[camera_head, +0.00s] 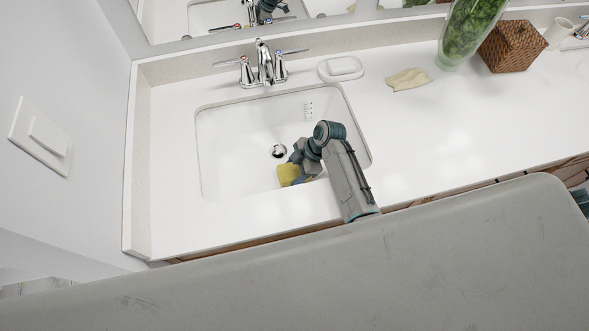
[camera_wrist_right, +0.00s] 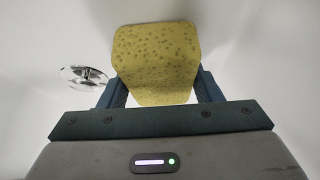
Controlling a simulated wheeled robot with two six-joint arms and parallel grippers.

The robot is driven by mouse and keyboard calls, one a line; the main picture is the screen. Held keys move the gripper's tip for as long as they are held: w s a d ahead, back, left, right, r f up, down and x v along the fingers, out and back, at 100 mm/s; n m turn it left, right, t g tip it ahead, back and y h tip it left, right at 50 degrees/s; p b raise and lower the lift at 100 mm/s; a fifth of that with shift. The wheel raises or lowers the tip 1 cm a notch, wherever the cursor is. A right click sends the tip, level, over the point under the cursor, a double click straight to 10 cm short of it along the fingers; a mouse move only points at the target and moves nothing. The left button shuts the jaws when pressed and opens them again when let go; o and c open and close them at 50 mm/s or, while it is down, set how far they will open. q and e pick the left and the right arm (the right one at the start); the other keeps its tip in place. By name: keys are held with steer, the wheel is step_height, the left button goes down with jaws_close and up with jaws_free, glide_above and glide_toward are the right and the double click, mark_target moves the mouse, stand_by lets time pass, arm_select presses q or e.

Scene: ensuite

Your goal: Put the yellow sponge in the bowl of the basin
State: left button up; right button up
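The yellow sponge (camera_head: 287,174) is inside the bowl of the white basin (camera_head: 228,135), near its front side and below the drain. My right gripper (camera_head: 298,171) reaches down into the bowl at the sponge, with my forearm coming over the front rim. In the right wrist view the sponge (camera_wrist_right: 155,62) sits between the two blue fingers (camera_wrist_right: 160,88), which appear to press on its sides. Whether the sponge touches the bowl floor is hard to tell. My left gripper is not in view.
A chrome faucet (camera_head: 264,68) stands behind the basin. A soap dish (camera_head: 341,68), a crumpled cloth (camera_head: 408,80), a glass vase with greenery (camera_head: 468,35) and a woven box (camera_head: 511,46) stand to the right. The drain (camera_head: 278,151) is clear. The counter's front right is free.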

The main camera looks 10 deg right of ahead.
steer(key=o, duration=0.4)
steer(key=shift+o, duration=0.2)
steer(key=shift+r, duration=0.1)
steer(key=b+v, duration=0.2)
steer(key=v, duration=1)
